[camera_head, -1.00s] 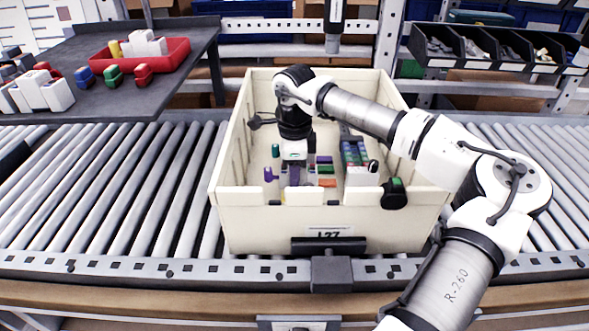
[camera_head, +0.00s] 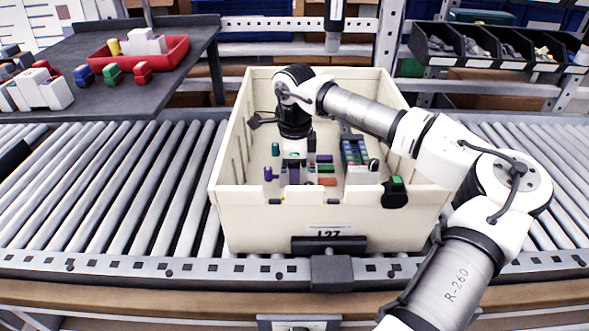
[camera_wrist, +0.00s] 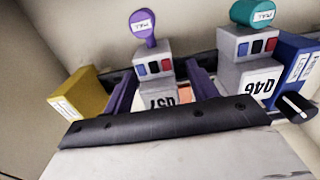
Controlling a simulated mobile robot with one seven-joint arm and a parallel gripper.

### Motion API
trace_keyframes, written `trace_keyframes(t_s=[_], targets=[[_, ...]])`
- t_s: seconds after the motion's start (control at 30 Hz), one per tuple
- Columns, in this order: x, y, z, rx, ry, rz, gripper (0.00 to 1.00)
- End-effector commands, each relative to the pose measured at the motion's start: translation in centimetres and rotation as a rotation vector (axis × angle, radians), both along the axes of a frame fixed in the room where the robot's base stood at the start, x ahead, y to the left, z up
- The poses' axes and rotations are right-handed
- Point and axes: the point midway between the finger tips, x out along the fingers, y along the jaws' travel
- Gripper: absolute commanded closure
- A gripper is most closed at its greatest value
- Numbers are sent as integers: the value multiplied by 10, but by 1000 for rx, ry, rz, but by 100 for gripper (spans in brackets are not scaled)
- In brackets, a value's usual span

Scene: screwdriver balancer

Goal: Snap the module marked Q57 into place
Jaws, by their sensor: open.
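The module marked Q57 (camera_wrist: 155,92) is a light grey block with small blue and red windows in the wrist view. A purple pull knob (camera_wrist: 143,24) stands on its far side; the knob also shows in the head view (camera_head: 270,174). My gripper (camera_wrist: 160,90) is open, its two purple fingers apart on either side of Q57. I cannot tell if they touch it. The dark edge of my gripper hides the near part of Q57. In the head view my gripper (camera_head: 293,174) points down inside the cream bin (camera_head: 240,200).
Beside Q57 stand a module marked Q46 (camera_wrist: 250,80) with a teal knob (camera_wrist: 253,12), a blue block (camera_wrist: 298,65) and a yellow block (camera_wrist: 76,94). A black knob (camera_wrist: 295,106) is at the right.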

Motion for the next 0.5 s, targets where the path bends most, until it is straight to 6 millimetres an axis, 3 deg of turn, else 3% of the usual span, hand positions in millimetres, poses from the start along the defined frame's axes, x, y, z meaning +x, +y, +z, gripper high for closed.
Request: trace_keyframes(t_s=[0.13,0.27,0.5], targets=[[0,0,3,-1,0,0,42],[0,0,17,-1,-2,-1,42],[1,0,71,-1,-4,-2,42]])
